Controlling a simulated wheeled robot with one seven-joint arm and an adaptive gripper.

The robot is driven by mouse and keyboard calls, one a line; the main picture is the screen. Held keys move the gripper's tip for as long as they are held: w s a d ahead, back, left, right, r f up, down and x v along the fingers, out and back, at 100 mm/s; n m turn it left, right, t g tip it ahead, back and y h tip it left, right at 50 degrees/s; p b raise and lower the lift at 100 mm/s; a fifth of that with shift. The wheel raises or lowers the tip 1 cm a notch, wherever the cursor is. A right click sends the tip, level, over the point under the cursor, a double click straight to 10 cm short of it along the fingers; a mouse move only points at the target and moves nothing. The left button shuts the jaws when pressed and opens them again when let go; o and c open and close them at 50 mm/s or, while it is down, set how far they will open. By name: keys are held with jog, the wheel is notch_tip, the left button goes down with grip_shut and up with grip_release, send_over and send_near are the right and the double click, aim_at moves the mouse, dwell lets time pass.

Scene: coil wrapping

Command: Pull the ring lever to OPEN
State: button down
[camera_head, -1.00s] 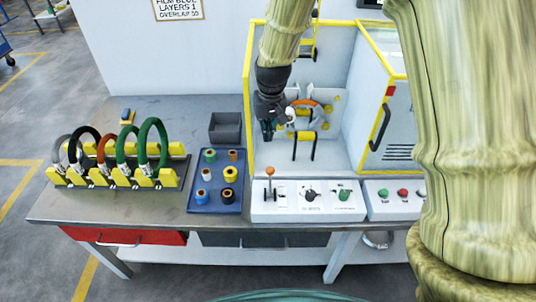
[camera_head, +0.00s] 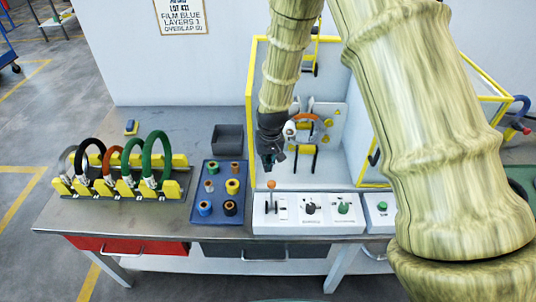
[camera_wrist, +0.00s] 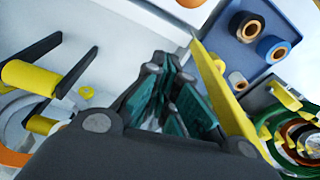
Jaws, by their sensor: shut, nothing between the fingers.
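The ring lever, a small lever with an orange-brown knob (camera_head: 271,185), stands on the left part of the white control panel (camera_head: 290,226) at the front of the machine. My gripper (camera_head: 269,164) is shut and empty, pointing down just above and behind the knob, apart from it as far as I can tell. An orange ring (camera_head: 312,128) sits inside the yellow-framed machine behind my gripper.
Two more knobs, one black (camera_head: 309,208) and one green (camera_head: 343,207), are right of the lever. A blue tray (camera_head: 196,218) with several film rolls lies left of the panel.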

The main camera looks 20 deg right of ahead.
aim_at(271, 193)
jog(key=shift+s+a+f+p, duration=0.15)
jog(key=shift+s+p, duration=1.05)
jog(key=shift+s, duration=0.7)
jog(key=shift+s, duration=0.1)
jog(key=shift+s+a+r+t+b, duration=0.1)
jog(key=shift+s+r+t+b, duration=0.15)
jog(key=shift+t+b, duration=0.2)
